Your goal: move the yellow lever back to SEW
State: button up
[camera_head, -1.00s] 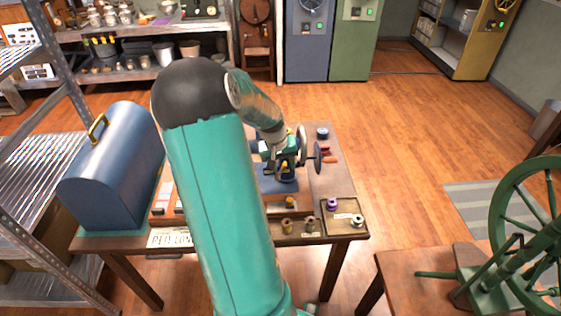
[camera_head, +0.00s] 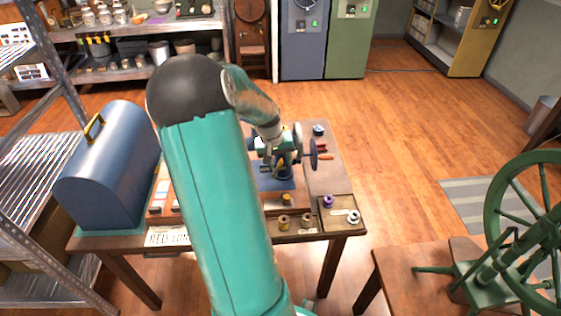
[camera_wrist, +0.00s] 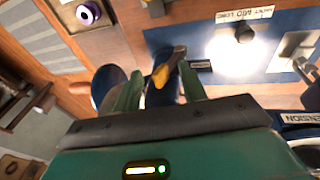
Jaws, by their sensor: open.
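The yellow lever (camera_wrist: 167,68) shows in the wrist view, slanting up to a dark end. My gripper (camera_wrist: 160,72) is open, with one green finger on each side of the lever. I cannot tell whether either finger touches it. In the head view the small dark blue and teal machine (camera_head: 276,182) stands on the table, and my arm reaches down to it and hides part of it. A small dark label (camera_wrist: 201,66) lies right of the lever, too small to read. I cannot make out a SEW mark.
A blue domed case (camera_head: 115,165) stands on the table's left. A tray (camera_head: 352,201) with spools is at the front right, and a purple spool (camera_wrist: 88,13) shows in the wrist view. A green spinning wheel (camera_head: 530,220) is at the right. Open floor lies behind the table.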

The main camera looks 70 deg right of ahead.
jog(key=v, duration=0.8)
dwell(0.8)
dwell(0.7)
jog(key=w+a+r+n+t, duration=0.1)
jog(key=w+a+r+n, duration=0.2)
jog(key=a, duration=0.5)
jog(key=w+a+r+n+t+y, duration=0.1)
jog(key=w+a+r+t, duration=0.15)
jog(key=w+a, duration=0.45)
jog(key=w+a+r+n+t, duration=0.1)
jog(key=w+a+r, duration=0.2)
jog(key=a, duration=0.6)
jog(key=s+a+r+n, duration=0.1)
jog(key=s+a+n, duration=0.1)
jog(key=a, duration=0.6)
jog(key=s+a+r+n+t+y, duration=0.1)
jog(key=s+a+r+n, duration=0.1)
jog(key=a, duration=0.6)
jog(key=s+a+r+n+t, duration=0.1)
jog(key=s+a+n, duration=0.1)
jog(key=a, duration=0.7)
jog(key=shift+r+n+y, duration=0.3)
jog(key=shift+r+n, duration=0.05)
jog(key=shift+n, duration=0.35)
